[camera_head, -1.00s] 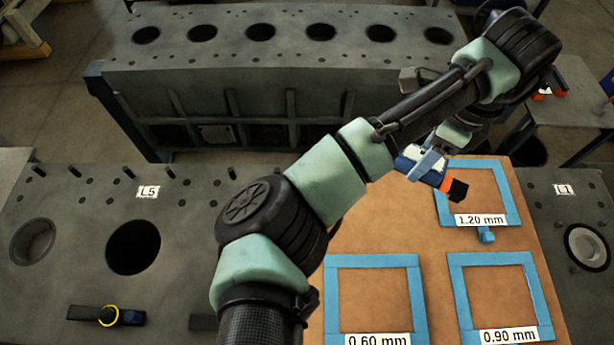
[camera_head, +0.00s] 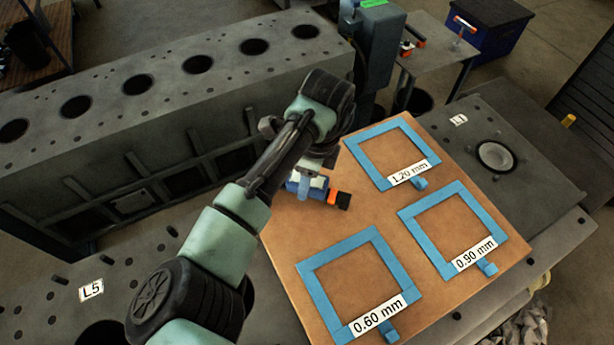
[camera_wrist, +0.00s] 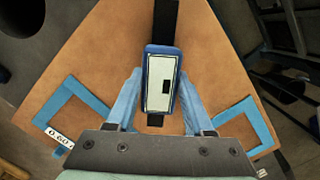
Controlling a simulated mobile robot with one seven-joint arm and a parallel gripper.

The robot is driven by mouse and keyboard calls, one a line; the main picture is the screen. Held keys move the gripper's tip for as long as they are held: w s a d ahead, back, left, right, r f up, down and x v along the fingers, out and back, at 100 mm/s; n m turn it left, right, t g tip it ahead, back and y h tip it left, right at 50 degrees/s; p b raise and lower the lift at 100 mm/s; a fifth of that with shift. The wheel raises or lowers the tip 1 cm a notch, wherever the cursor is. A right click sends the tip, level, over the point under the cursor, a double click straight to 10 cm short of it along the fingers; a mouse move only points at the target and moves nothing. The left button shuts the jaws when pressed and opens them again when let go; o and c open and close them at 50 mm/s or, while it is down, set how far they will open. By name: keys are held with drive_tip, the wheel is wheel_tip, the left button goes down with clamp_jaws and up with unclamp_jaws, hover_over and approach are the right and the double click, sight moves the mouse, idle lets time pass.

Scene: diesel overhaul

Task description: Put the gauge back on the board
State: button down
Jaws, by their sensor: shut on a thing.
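The gauge has a blue body with a pale face, an orange band and black ends. It shows in the head view (camera_head: 318,189) and upright in the wrist view (camera_wrist: 160,82). My gripper (camera_wrist: 158,104) is shut on it, with a light blue finger on each side. In the head view my gripper (camera_head: 304,188) holds it over the left edge area of the brown board (camera_head: 300,236). The board has three blue outlines: 1.20 mm (camera_head: 375,169), 0.90 mm (camera_head: 425,245) and 0.60 mm (camera_head: 318,288). All three are empty. The gap beneath the gauge is hard to judge.
A long grey engine block (camera_head: 160,95) stands behind the board on the left. A grey plate labelled L1 (camera_head: 520,190) lies to the right. A small table (camera_head: 437,50) and a blue box (camera_head: 492,22) stand at the back. The board's middle is clear.

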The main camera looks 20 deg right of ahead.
sight(315, 181)
drive_tip(key=shift+f, duration=0.3)
drive_tip(key=shift+f, duration=0.1)
drive_tip(key=shift+c, duration=1.4)
unclamp_jaws()
wheel_tip(315, 181, up, 12)
drive_tip(key=d+b, duration=0.1)
drive_tip(key=b, duration=0.1)
drive_tip(key=shift+s, duration=0.4)
drive_tip(key=shift+d, duration=0.2)
